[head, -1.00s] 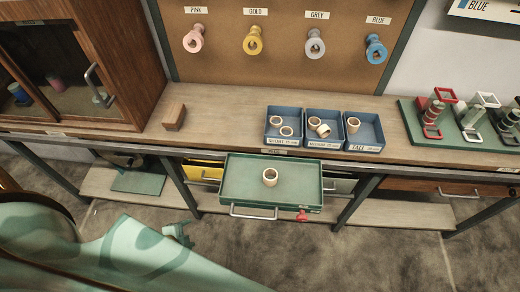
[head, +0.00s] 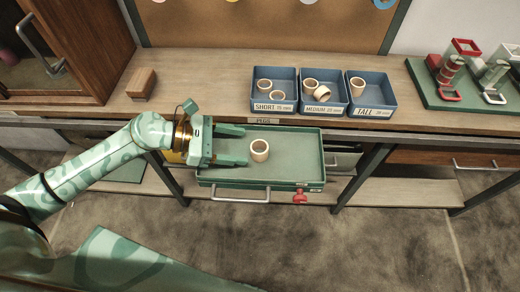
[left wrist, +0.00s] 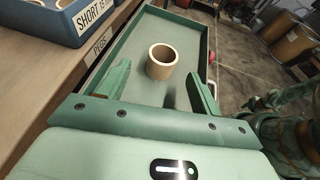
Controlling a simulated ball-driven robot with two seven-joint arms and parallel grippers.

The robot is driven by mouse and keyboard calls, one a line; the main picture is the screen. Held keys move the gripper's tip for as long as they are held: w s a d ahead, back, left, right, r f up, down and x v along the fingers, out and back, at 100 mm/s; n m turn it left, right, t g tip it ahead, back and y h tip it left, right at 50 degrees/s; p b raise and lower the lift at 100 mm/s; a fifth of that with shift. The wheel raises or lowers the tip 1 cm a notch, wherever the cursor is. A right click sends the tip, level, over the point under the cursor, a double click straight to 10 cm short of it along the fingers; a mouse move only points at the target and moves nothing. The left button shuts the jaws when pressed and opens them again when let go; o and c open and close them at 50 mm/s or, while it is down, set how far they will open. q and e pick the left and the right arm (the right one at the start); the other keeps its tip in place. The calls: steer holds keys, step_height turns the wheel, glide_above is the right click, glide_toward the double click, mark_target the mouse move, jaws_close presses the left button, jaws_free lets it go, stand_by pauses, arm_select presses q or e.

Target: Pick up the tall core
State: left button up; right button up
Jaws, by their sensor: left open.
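A pale wooden core (head: 260,150) stands upright in the open green drawer (head: 300,170); it also shows in the left wrist view (left wrist: 160,62). Another pale core (head: 357,87) stands in the blue tray labelled TALL (head: 386,92). My left gripper (head: 243,146) is over the left part of the drawer, open and empty. Its fingers point right toward the drawer core, which is a little beyond the fingertips and between their lines in the left wrist view. My right gripper is not in view.
Blue trays labelled SHORT (head: 288,78) and MEDIUM (head: 340,86) hold more cores on the bench. A wooden block (head: 141,84) lies at left by a cabinet (head: 85,60). A green board with coloured stands (head: 425,85) is at right. A red knob (head: 300,197) is on the drawer front.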

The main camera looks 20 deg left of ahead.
mark_target(259, 148)
arm_select(q)
steer(key=b+x, duration=0.1)
steer(key=x, duration=0.5)
steer(key=shift+d, duration=0.3)
steer(key=c, duration=1)
steer(key=shift+c, duration=0.2)
steer(key=shift+r, duration=0.15)
